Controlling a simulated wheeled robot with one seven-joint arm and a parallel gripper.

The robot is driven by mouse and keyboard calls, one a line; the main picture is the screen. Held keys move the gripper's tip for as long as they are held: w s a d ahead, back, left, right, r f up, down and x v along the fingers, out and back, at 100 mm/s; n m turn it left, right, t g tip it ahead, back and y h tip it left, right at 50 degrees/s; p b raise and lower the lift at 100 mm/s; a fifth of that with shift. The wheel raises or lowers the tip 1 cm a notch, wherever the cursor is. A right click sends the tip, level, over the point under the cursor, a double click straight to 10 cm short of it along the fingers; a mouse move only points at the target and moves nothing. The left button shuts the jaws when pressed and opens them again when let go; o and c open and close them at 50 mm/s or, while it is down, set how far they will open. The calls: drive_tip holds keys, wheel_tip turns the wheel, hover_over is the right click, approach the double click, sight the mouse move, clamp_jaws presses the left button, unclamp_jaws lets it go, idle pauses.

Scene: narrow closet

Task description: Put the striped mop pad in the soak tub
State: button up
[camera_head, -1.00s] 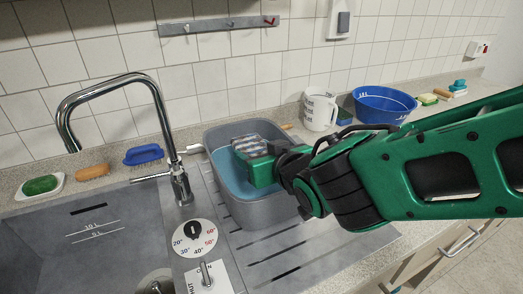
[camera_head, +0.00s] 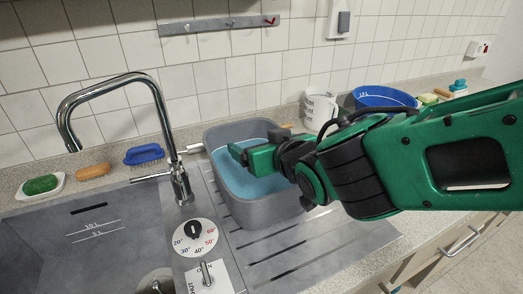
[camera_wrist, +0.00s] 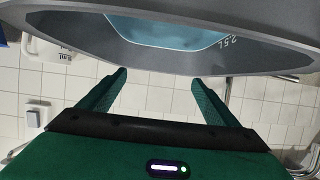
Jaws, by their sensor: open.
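The grey soak tub (camera_head: 225,195) stands on the drainboard right of the tap and holds blue water (camera_head: 262,187). Its rim also shows in the wrist view (camera_wrist: 160,67), with a 2.5 L mark inside. My gripper (camera_head: 238,153) is over the tub, near its rim. In the wrist view its two fingers (camera_wrist: 160,85) are spread apart with nothing between them. I cannot see the striped mop pad in either current view; part of the tub's inside is hidden by my gripper and the tub wall.
The tap (camera_head: 160,105) and temperature dial (camera_head: 194,236) are left of the tub. A white jug (camera_head: 318,108) and blue basin (camera_head: 382,97) stand behind my arm. A blue brush (camera_head: 143,154), orange bar (camera_head: 92,171) and green soap (camera_head: 41,185) line the back ledge.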

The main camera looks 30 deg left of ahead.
wheel_tip(320, 180, up, 4)
drive_tip(key=shift+r, duration=0.2)
idle(0.4)
